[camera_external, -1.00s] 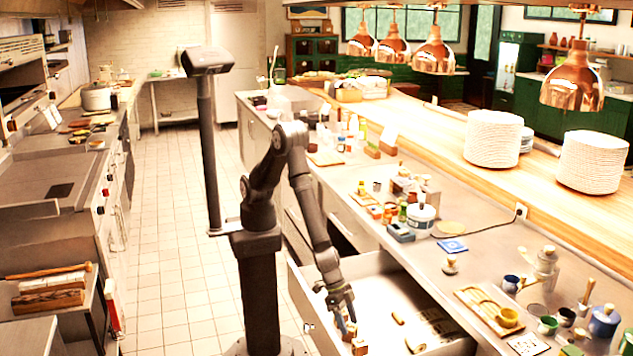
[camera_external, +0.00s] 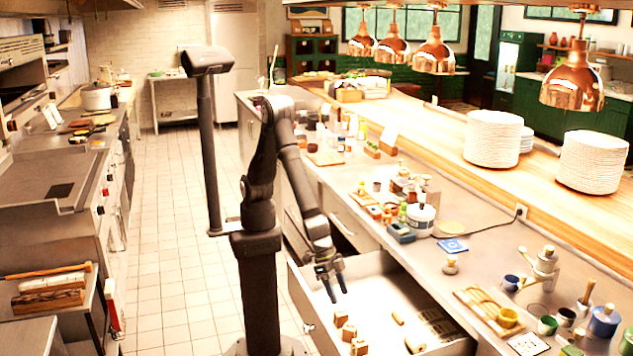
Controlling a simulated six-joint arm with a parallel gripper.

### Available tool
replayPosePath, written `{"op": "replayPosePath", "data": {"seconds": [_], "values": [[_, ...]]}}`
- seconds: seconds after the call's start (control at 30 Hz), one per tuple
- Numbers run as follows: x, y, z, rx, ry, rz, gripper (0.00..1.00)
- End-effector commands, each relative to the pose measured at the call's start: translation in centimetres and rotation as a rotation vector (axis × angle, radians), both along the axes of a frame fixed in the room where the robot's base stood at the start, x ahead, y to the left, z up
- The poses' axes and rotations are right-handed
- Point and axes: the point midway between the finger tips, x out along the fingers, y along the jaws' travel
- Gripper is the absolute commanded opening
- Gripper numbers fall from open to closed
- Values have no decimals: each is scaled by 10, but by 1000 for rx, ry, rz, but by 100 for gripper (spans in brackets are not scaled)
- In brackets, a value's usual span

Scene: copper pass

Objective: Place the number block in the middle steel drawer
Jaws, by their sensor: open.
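The middle steel drawer (camera_external: 377,290) is pulled open below the counter. Small wooden pieces lie inside it. Near its left front side are a block (camera_external: 341,318), a second block (camera_external: 349,332) and a third (camera_external: 359,347), close together. Which of them is the number block cannot be told, as no digits are readable at this size. My gripper (camera_external: 336,291) is above the drawer's left part, fingers pointing down and apart. It is empty, a little above and behind the nearest block.
More wooden pieces (camera_external: 432,319) lie further right in the drawer. The counter to the right holds a blue card (camera_external: 453,246), a wooden tray (camera_external: 488,309), pots and jars. Another drawer (camera_external: 345,235) stands partly open farther back. The drawer's middle floor is clear.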

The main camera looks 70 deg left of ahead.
Motion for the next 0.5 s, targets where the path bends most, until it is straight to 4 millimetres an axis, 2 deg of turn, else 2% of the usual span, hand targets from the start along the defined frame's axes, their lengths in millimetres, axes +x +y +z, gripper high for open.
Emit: {"op": "replayPosePath", "data": {"seconds": [0.2, 0.5], "values": [[-3, 7, 15, -1, 0, 0, 59], [-4, 9, 17, 0, 0, 0, 59]]}}
